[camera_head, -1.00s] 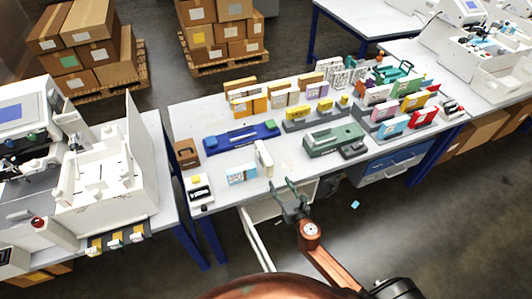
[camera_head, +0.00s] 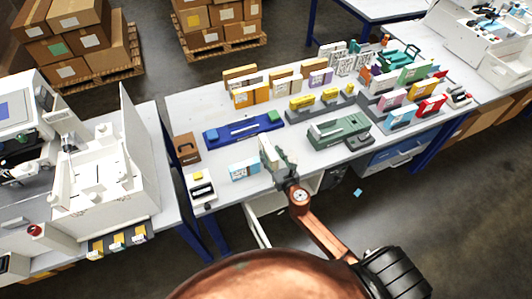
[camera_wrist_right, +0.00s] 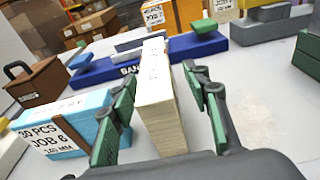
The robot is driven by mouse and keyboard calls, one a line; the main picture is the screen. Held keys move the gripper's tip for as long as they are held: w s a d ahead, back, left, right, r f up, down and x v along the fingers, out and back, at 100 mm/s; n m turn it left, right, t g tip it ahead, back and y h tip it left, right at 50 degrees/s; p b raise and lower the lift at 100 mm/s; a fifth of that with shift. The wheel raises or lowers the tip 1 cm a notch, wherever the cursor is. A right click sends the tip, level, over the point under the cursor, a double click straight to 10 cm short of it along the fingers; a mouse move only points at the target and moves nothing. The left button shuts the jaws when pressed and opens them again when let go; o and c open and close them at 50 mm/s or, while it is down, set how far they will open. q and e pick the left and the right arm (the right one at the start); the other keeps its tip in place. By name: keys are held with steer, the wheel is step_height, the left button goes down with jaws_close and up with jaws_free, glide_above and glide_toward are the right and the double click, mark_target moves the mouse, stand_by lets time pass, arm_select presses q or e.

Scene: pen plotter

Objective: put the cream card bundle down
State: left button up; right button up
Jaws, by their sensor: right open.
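The cream card bundle (camera_wrist_right: 160,108) stands upright on the table in the right wrist view, and its top also shows in the head view (camera_head: 264,146). My right gripper (camera_wrist_right: 159,76) is open with one green-padded finger on each side of the bundle. A gap shows between the bundle and the right finger; the left finger is closer to it. In the head view my right gripper (camera_head: 279,157) partly hides the bundle. My left gripper is in neither view.
A light-blue labelled bundle (camera_wrist_right: 62,128) stands just left of the left finger. The blue banding tray (camera_head: 243,130) lies behind the cream bundle. A green device (camera_head: 338,132) stands to the right. Bare white tabletop (camera_wrist_right: 255,95) lies right of the gripper.

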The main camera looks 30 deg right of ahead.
mark_target(268, 149)
steer(key=w, duration=0.3)
steer(key=shift+f, duration=0.2)
steer(key=c, duration=0.5)
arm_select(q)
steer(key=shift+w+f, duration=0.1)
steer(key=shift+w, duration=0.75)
arm_select(e)
jaws_close()
